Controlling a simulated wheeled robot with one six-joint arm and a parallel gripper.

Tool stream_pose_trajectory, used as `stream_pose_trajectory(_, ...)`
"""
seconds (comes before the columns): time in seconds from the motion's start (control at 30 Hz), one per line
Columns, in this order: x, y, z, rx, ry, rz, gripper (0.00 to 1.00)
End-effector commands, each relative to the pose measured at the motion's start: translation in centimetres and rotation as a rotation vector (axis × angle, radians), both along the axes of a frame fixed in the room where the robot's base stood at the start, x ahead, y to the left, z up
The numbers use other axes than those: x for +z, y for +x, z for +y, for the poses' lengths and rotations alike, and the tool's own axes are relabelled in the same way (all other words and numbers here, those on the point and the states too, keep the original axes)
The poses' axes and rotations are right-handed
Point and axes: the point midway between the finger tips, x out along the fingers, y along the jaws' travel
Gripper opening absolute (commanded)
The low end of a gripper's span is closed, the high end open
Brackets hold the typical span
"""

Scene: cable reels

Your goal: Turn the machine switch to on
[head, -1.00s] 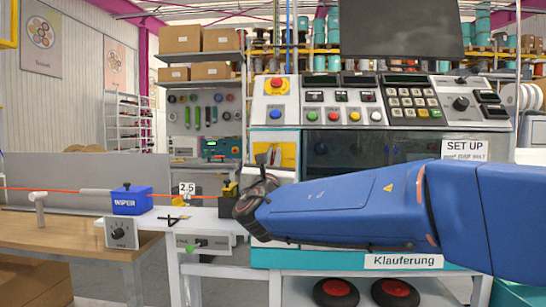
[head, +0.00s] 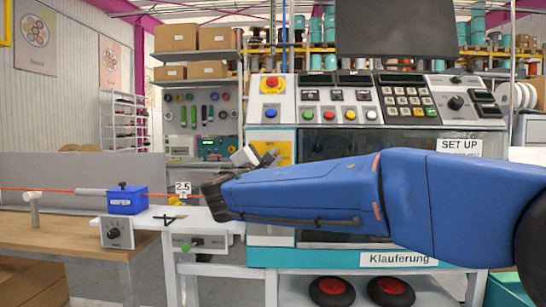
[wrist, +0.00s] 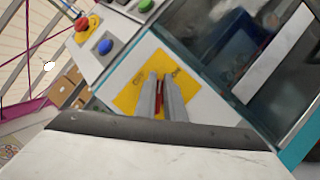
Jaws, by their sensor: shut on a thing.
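The machine switch has a yellow plate (wrist: 128,97) on the machine's slanted light front, with blurred lettering at its two upper corners. A thin red handle (wrist: 159,92) stands on the plate. My gripper (wrist: 164,80) is shut on this handle, one grey finger on each side, and the fingers hide much of it. In the head view, my gripper (head: 258,158) reaches from the wrist to the yellow plate (head: 285,152), covering its left part. The handle is hidden there, and its exact angle is hard to tell.
A red emergency button (head: 272,85) and a blue button (head: 271,114) sit above the plate. Coloured buttons and a keypad (head: 407,102) line the panel to the right. A blue box (head: 126,200) with an orange cable stands on the bench at left.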

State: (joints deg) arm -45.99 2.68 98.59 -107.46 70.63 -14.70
Motion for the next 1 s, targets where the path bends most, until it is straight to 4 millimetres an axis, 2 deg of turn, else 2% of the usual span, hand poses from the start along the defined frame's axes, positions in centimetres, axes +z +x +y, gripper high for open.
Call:
stream_pose_trajectory(0.03,-0.75,0.19,0.37,0.004,0.040,0.010,0.00)
stream_pose_trajectory(0.5,-1.14,0.22,0.29,0.007,0.431,-0.004,0.00)
stream_pose_trajectory(1.0,-1.15,0.20,0.32,0.009,0.593,-0.013,0.00)
